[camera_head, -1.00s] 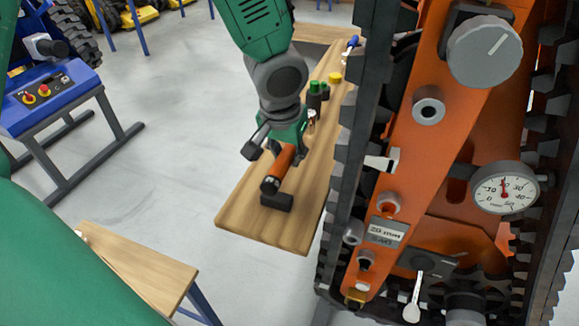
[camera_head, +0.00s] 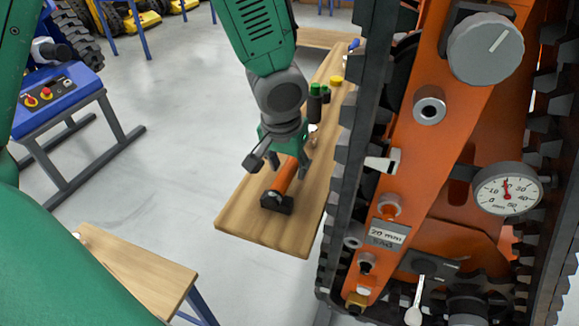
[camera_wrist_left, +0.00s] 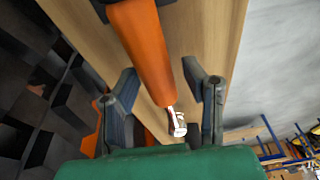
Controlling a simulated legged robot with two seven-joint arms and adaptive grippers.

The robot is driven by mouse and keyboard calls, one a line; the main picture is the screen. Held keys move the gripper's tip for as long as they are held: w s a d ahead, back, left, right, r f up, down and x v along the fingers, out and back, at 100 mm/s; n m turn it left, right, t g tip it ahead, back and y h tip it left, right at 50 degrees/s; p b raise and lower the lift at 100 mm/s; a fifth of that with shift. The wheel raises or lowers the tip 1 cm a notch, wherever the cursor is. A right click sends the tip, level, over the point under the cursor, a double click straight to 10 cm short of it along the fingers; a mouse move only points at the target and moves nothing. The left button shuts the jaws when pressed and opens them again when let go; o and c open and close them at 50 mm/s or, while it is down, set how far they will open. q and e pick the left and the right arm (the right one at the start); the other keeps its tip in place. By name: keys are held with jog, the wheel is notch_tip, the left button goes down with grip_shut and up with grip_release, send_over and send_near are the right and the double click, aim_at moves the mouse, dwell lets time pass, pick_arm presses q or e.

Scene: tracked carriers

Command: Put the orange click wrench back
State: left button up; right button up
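The orange click wrench (camera_head: 285,177) lies on the long wooden bench with its near end in a black cradle (camera_head: 278,205). In the left wrist view the wrench (camera_wrist_left: 145,50) runs between my fingers, and its silver head (camera_wrist_left: 177,121) shows beyond the orange handle. My left gripper (camera_head: 289,167) is open over the far part of the wrench. In the left wrist view the fingers of this gripper (camera_wrist_left: 160,75) stand apart on both sides, with gaps to the wrench. My right gripper is not in view.
The bench (camera_head: 252,218) also carries dark green-topped items (camera_head: 315,100) and a yellow-topped one (camera_head: 336,80) farther back. The orange tracked carrier (camera_head: 445,130) with a dial gauge (camera_head: 507,188) stands close on the right. The bench's near end is clear.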

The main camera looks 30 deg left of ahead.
pick_arm(q)
jog(key=p+v, duration=0.2)
jog(key=v, duration=0.8)
jog(key=shift+s+r+p, duration=0.15)
jog(key=shift+r+p, duration=0.15)
jog(key=shift+p, duration=0.05)
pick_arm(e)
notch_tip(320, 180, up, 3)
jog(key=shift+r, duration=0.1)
